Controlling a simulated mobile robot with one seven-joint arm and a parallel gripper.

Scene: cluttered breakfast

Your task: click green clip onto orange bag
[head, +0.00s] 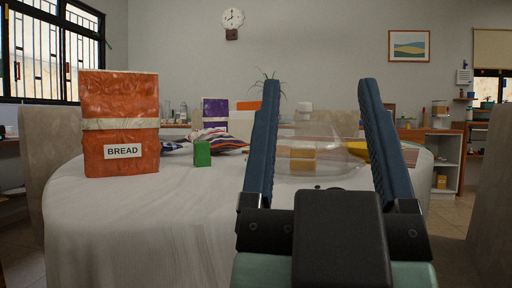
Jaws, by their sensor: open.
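The orange bag (120,105) stands upright on the left of the table, with a pale band across it and a "BREAD" label low on its front. A small green block-like thing (202,153) stands on the table just right of the bag, apart from it. It may be the green clip, but its shape does not show this clearly. My gripper (320,88) is open with its two blue fingers spread, right of both. Nothing is held between the fingers; a clear glass dome shows beyond them.
The glass dome (299,135) covers something yellow-brown on the table. A yellow thing (357,148) is at the right. The white-covered front of the table (150,215) is clear.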

